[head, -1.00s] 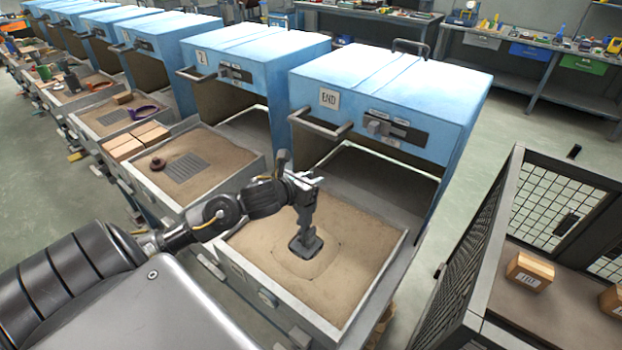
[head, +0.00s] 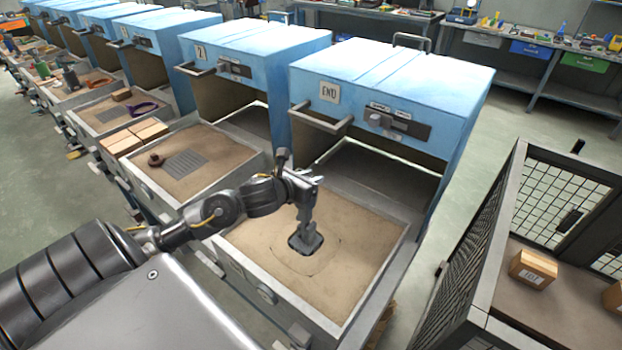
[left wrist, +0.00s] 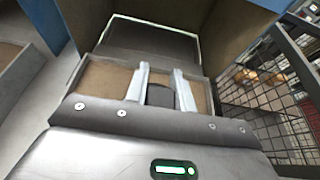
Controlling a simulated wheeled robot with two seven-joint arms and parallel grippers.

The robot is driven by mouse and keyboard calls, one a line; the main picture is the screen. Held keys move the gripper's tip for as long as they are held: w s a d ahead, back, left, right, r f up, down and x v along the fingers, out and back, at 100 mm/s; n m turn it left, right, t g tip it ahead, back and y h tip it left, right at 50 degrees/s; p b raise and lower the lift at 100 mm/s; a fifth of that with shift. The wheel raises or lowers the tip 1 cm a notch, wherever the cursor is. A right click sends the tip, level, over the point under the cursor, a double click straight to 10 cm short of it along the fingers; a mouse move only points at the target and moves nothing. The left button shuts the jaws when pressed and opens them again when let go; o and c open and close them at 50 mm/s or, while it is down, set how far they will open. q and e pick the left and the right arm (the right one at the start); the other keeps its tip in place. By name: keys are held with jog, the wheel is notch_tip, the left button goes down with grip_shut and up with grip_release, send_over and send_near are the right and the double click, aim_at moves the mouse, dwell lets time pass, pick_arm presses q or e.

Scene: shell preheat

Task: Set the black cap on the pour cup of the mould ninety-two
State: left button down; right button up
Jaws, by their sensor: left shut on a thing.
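My left gripper (head: 303,236) points down over the sand bed of the front tray, below the furnace marked END. It is shut on a small dark piece, which I take to be the black cap (left wrist: 160,95); in the left wrist view it sits between the two pale fingers. In the head view a black, rounded-square rim (head: 306,252) shows around the fingertips, at or just above the sand. A faint outline (head: 285,262) in the sand surrounds it. The pour cup is hidden, and no number ninety-two is readable. My right gripper is not in view.
The tray's raised metal rim (head: 373,293) surrounds the sand. The END furnace (head: 400,90) stands open behind it. A mesh cage (head: 484,235) with labelled tan blocks (head: 533,269) stands at right.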

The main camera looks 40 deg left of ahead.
pick_arm(q)
jog(key=c, duration=1.1)
grip_release()
jog(key=shift+s, duration=0.1)
jog(key=shift+s+r, duration=0.1)
jog(key=shift+s, duration=0.2)
jog(key=v, duration=1)
jog(key=shift+r, duration=0.1)
